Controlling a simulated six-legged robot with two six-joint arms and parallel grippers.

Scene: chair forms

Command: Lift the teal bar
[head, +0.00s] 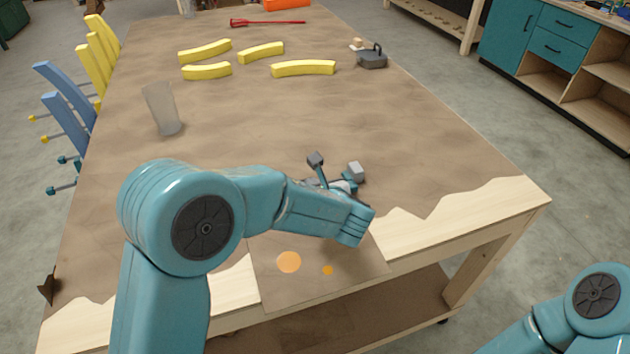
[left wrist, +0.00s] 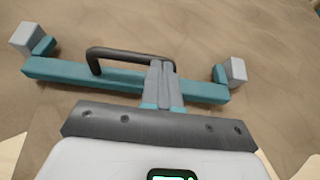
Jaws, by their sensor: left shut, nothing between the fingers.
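In the left wrist view the teal bar (left wrist: 110,80) lies across the picture above the brown table top. A grey block (left wrist: 25,38) is at its left end and another grey block (left wrist: 236,70) at its right end. A black arched handle (left wrist: 125,53) is on the bar. My left gripper (left wrist: 162,66) is shut, its fingers together in front of the bar and the handle's right end, with nothing between them. Whether they touch it I cannot tell. In the head view my arm largely hides the bar; a grey block (head: 356,171) shows beyond it. My right gripper is out of view.
A clear cup (head: 163,110) stands at left. Several yellow curved pieces (head: 303,69), a dark grey object (head: 372,57) and a red tool (head: 267,22) lie at the back. Orange spots (head: 289,262) mark the front.

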